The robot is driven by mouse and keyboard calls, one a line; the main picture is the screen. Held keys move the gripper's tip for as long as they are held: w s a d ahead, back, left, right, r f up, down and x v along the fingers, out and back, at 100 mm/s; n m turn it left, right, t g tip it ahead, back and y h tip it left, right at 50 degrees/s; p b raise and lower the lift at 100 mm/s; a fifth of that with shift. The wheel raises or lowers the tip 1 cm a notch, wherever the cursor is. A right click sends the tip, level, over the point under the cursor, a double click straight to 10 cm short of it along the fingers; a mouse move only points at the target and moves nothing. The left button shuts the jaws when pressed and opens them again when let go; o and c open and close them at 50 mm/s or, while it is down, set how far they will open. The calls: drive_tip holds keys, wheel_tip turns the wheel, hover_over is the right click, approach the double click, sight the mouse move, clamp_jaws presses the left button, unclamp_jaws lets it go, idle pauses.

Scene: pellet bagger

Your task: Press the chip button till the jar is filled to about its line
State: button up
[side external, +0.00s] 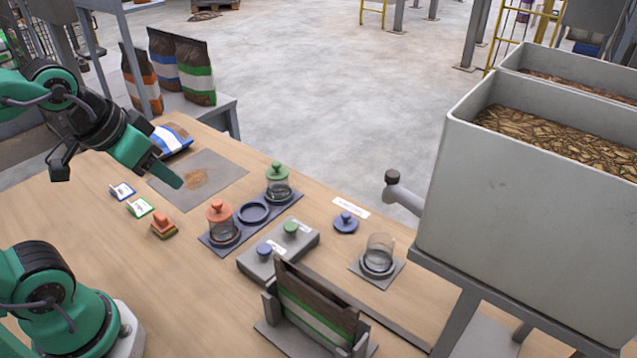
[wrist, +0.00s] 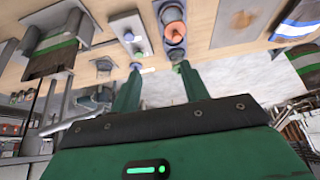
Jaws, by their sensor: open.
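A clear glass jar (side external: 379,250) stands upright on a small grey base below the hopper's spout (side external: 401,196). It looks empty; I cannot make out its line. A grey button box (side external: 258,265) carries a green button (side external: 291,228) and a blue button (side external: 264,250). Their labels are too small to read, so I cannot tell which is the chip button. The box also shows in the wrist view (wrist: 126,22). My gripper (side external: 178,183) is above the left part of the table, left of the box and apart from it. Its fingers (wrist: 157,70) are spread with nothing between them.
A dark tray (side external: 233,247) holds an orange-lidded jar (side external: 221,222), a green-lidded jar (side external: 278,182) and an empty ring. A blue lid (side external: 345,223) lies near the jar. A bag in a holder (side external: 317,312) stands in front. The grey hopper (side external: 520,210) holds brown chips.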

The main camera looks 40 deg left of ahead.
drive_tip(key=shift+c, duration=0.5)
drive_tip(key=shift+w, duration=0.15)
clamp_jaws()
drive_tip(key=w+d+f+m+g, duration=0.2)
drive_tip(key=w+m, duration=0.4)
drive_tip(key=m, duration=0.3)
drive_tip(key=w+d+f+m+g, duration=0.3)
drive_tip(key=w+d+m, duration=0.3)
drive_tip(key=m, duration=0.3)
drive_tip(key=shift+w+d+g, duration=0.4)
drive_tip(key=shift+d+g, duration=0.25)
drive_tip(key=shift+g, duration=0.05)
